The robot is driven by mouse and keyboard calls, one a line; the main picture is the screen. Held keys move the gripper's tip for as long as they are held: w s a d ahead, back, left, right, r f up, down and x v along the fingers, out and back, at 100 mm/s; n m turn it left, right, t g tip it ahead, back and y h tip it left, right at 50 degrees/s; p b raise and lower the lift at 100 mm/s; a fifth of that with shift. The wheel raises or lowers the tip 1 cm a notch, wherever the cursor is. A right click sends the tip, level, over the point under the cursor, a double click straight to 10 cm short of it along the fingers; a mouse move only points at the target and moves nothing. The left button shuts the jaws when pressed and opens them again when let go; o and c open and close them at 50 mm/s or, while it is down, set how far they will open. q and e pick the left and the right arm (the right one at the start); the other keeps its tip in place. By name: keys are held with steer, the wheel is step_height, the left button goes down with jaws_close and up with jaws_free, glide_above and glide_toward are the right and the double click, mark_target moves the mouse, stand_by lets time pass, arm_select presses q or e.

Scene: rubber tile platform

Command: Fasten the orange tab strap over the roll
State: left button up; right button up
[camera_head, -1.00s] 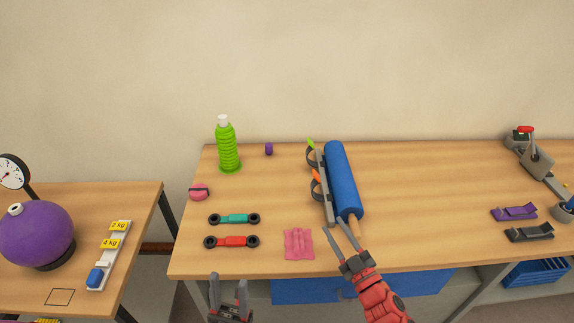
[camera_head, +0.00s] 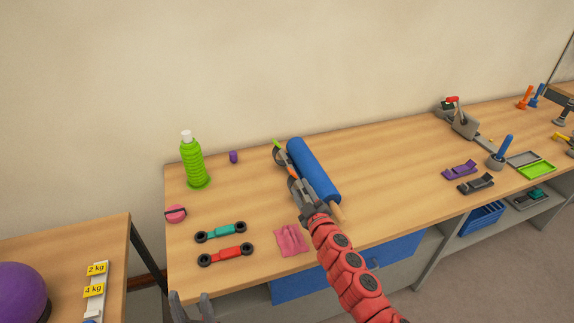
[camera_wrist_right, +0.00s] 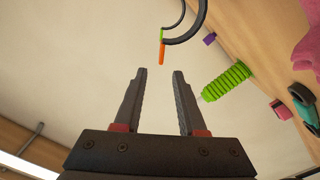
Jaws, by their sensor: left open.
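The blue roll (camera_head: 313,168) lies on the table with a wooden end toward me. Curved dark straps stand open along its left side, one with an orange tab (camera_head: 292,171) and a farther one with a green tab (camera_head: 277,146). My right gripper (camera_head: 297,187) is by the near strap and partly hides it. In the right wrist view its fingers (camera_wrist_right: 160,72) are open and empty. The orange tab (camera_wrist_right: 162,54) appears just beyond and between the fingertips, apart from them, with a dark strap (camera_wrist_right: 201,20) curving away. My left gripper (camera_head: 190,298) is open and empty at the bottom edge.
Left of the roll are a green bottle (camera_head: 194,163), a purple piece (camera_head: 234,157), teal (camera_head: 220,232) and red (camera_head: 226,255) dumbbell-like bars and a pink cloth (camera_head: 290,240). The table right of the roll is clear up to purple (camera_head: 460,170) and black holders (camera_head: 476,184).

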mark_target(289, 168)
steer(key=x, duration=0.5)
steer(key=b+x, duration=0.1)
steer(key=x, duration=0.4)
steer(key=shift+f, duration=0.25)
steer(key=shift+w+b, duration=0.4)
steer(key=shift+w+a, duration=0.35)
steer(key=shift+w, duration=0.3)
steer(key=shift+r, duration=0.1)
jaws_close()
